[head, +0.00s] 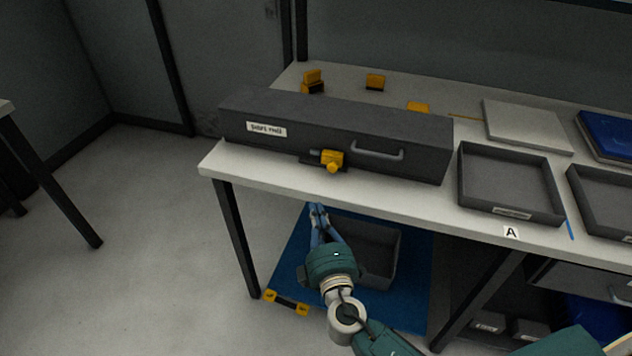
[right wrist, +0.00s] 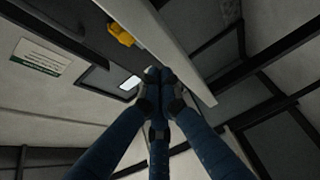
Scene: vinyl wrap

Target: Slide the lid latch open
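A long dark grey box (head: 325,133) with a shut lid lies along the left part of the table. The yellow lid latch (head: 332,159) is on its front face, left of a grey handle (head: 377,151). The latch also shows in the right wrist view (right wrist: 121,34), above and left of the fingers. My right gripper (head: 317,208) is below the table's front edge, apart from the latch and lower than it. In the right wrist view its blue fingers (right wrist: 158,76) meet at the tips with nothing seen between them. My left gripper is not in view.
The table's front edge (head: 300,186) lies between my right gripper and the box. Open grey trays (head: 512,208) stand to the right. Small yellow pieces (head: 375,82) lie behind the box. A grey bin (head: 385,280) on a blue mat (head: 414,300) is under the table.

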